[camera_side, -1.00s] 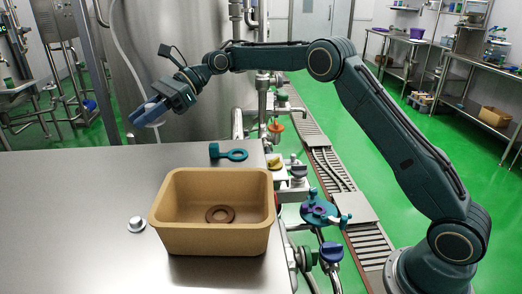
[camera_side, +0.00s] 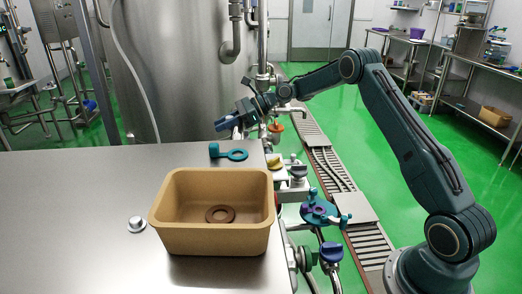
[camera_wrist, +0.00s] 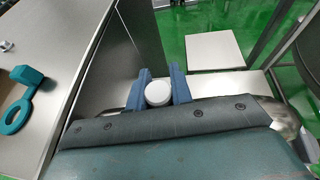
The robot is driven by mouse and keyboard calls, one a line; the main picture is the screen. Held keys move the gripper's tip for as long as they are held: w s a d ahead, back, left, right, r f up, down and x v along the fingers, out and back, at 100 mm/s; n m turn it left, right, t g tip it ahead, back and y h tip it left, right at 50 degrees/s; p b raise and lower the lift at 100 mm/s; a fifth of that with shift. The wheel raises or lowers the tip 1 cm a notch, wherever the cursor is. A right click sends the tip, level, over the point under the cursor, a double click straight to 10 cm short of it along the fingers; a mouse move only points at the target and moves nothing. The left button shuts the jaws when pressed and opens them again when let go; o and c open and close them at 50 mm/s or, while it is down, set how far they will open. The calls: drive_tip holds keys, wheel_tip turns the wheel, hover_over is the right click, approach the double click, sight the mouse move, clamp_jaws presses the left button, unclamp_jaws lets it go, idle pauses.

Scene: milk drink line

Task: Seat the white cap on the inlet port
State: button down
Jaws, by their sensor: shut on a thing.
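The white cap (camera_wrist: 158,93) is between the two blue fingers of my gripper (camera_wrist: 158,92) in the wrist view, its round white top facing the camera. My gripper (camera_side: 226,123) is shut on it. In the side view the gripper is in the air past the far edge of the steel table, near the tank and pipes, its fingers pointing left. I cannot make out the cap in the side view. I cannot tell which fitting is the inlet port; pipes and valves (camera_side: 298,172) run along the table's right side.
A tan bin (camera_side: 210,240) with a brown ring (camera_side: 220,214) stands on the steel table (camera_side: 70,220). A teal ring tool (camera_side: 236,154) lies near the far edge, and a small metal knob (camera_side: 136,224) sits left of the bin.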

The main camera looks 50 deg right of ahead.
drive_tip(key=shift+n+g+y, duration=0.4)
drive_tip(key=shift+n, duration=0.1)
drive_tip(key=s+d+f, duration=0.4)
drive_tip(key=d+f, duration=0.1)
drive_tip(key=s+d+f, duration=0.5)
drive_tip(key=d+f, duration=0.1)
drive_tip(key=s+d+f, duration=0.4)
drive_tip(key=d+f, duration=0.1)
drive_tip(key=shift+s+d+f, duration=0.15)
drive_tip(key=shift+s, duration=0.2)
hover_over(314, 210)
drive_tip(key=w, duration=0.1)
wheel_tip(314, 210, down, 5)
drive_tip(key=shift+s+f+m+t+h, duration=0.15)
drive_tip(key=shift+s+m+t+h, duration=0.4)
drive_tip(key=shift+m+t, duration=0.15)
drive_tip(key=shift+f, duration=0.15)
drive_tip(key=shift+f, duration=4.35)
